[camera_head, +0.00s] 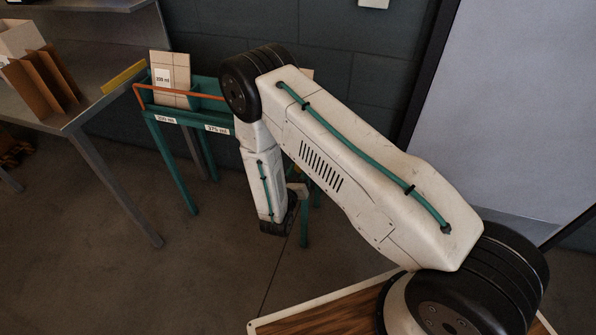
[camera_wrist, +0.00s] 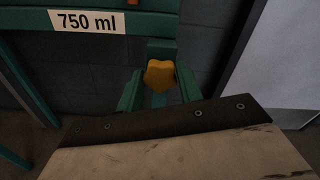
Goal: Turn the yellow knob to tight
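The yellow knob (camera_wrist: 160,75) shows in the wrist view, just above the middle, with a lobed, star-like outline. It sits at a green bracket (camera_wrist: 161,49), with slanted green pieces on either side below it. The dark-edged, pale housing across the bottom of the wrist view is mine, and it lies nearer than the knob, apart from it in the picture.
The rack carries size labels, with a 750 ml label (camera_wrist: 86,22) left of the knob. A metal table (camera_head: 97,104) with a carton divider stands at the left. A wall is behind the rack, and a pale panel (camera_head: 510,110) is at the right. Open floor lies in front.

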